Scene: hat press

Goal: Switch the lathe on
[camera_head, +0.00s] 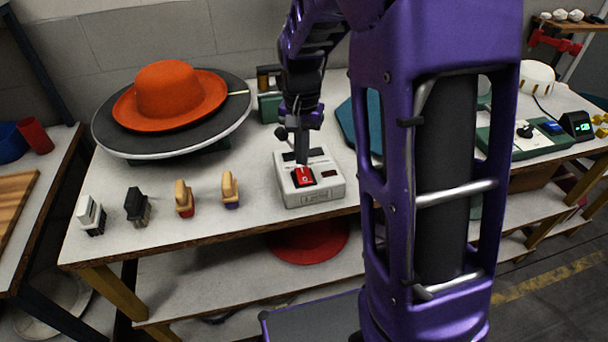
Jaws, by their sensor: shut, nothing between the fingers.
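A small light-grey switch box (316,196) sits on the workbench near its front edge. The lathe's underside is mostly hidden.
Several brushes (184,198) stand left of the box along the bench's front. A green box (270,106) stands behind. My purple column hides the bench's middle right. A green control panel (520,138) is at right. A red disc (308,242) lies on the lower shelf.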

